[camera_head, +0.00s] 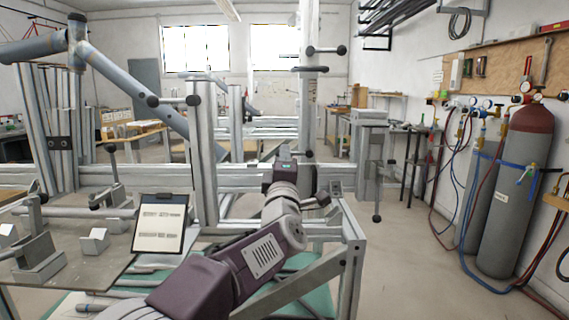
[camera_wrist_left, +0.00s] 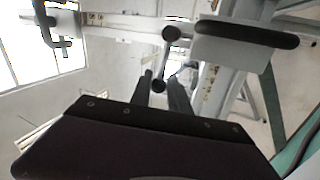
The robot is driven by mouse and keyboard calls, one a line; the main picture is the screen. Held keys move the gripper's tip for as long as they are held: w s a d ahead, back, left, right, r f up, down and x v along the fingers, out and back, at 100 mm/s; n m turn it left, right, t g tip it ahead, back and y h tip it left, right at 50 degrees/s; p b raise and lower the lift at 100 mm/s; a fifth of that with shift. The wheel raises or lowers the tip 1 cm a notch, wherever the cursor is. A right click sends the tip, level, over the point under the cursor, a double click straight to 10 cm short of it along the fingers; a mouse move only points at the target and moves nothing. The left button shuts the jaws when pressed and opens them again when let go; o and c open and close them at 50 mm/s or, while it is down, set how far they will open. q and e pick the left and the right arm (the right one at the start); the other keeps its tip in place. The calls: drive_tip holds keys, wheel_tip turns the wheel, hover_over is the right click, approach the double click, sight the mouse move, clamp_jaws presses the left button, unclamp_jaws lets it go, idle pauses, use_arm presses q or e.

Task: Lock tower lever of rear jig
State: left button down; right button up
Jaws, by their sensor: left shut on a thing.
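The rear jig's upright tower post (camera_head: 308,100) stands at the middle of the head view, with black-knobbed levers near its top (camera_head: 327,50). My left arm comes up from the bottom, and its gripper (camera_head: 290,168) is at the foot of this post, by a black knob (camera_head: 309,153). In the left wrist view the dark fingers (camera_wrist_left: 162,88) are closed around the end of a lever with a black ball knob (camera_wrist_left: 158,86). Another black knob (camera_wrist_left: 171,33) is just beyond it. The head view hides most of the grip behind my wrist. My right gripper is in neither view.
A second upright post (camera_head: 203,150) with knobs stands left. A horizontal aluminium beam (camera_head: 120,175) crosses behind my arm. A clipboard (camera_head: 160,225) rests by a grey table with clamps (camera_head: 40,255). Gas cylinders (camera_head: 510,190) stand right; the floor between is clear.

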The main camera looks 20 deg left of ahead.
use_arm(q)
drive_tip(key=shift+f+n, duration=0.35)
drive_tip(key=shift+n, duration=0.25)
drive_tip(key=c, duration=1.5)
unclamp_jaws()
drive_tip(key=v, duration=0.9)
drive_tip(key=shift+d, duration=0.1)
